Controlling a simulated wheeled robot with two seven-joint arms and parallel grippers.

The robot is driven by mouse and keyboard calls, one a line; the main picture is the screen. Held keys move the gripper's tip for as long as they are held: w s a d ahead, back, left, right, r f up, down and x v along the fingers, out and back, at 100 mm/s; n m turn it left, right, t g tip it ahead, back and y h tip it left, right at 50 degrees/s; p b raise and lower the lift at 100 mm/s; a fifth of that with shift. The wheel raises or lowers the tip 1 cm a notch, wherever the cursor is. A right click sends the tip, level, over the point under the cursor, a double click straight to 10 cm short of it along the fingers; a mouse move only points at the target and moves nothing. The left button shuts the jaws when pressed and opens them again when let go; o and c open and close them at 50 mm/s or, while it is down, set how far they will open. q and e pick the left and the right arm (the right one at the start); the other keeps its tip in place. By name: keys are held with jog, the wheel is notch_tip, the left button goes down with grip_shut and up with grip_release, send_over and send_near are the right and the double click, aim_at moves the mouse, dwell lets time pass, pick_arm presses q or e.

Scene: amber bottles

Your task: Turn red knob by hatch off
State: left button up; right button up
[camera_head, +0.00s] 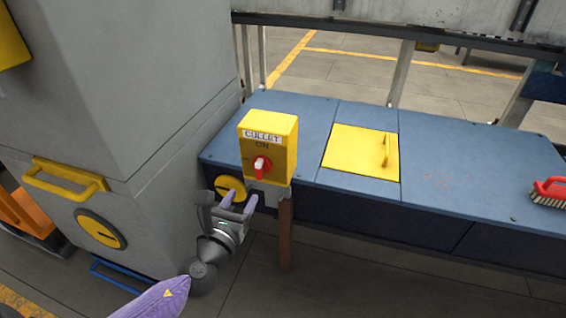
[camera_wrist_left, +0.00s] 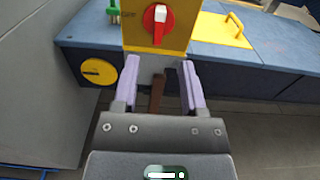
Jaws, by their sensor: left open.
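The red knob (camera_head: 261,166) sits on the front of a yellow box (camera_head: 283,139) labelled "CULLET" and "ON". In the left wrist view the red knob (camera_wrist_left: 157,21) shows a white bar across its face, standing close to upright. The yellow hatch (camera_head: 352,151) with its handle lies flat in the bench top to the right of the box. My left gripper (camera_head: 238,203) is open and empty, below and in front of the knob and apart from it. Its two purple fingers (camera_wrist_left: 162,80) are spread in the left wrist view. My right gripper is not in view.
The blue bench (camera_head: 450,180) runs to the right, with a red brush (camera_head: 550,191) at its right end. A round yellow dial (camera_head: 230,188) is on the bench front beside my left gripper. A grey cabinet (camera_head: 120,90) stands close on the left. A brown post (camera_head: 285,235) stands below the box.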

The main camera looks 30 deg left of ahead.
aim_at(258, 169)
pick_arm(q)
jog(key=b+x, duration=0.2)
jog(key=x, duration=0.7)
jog(key=shift+w+r, duration=0.15)
jog(key=shift+w, duration=0.05)
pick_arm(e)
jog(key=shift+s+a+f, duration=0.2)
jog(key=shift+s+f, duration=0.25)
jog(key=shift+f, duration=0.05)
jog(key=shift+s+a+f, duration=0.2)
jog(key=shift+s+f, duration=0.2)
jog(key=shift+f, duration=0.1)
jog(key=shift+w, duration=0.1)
pick_arm(q)
jog(key=c, duration=0.7)
grip_shut()
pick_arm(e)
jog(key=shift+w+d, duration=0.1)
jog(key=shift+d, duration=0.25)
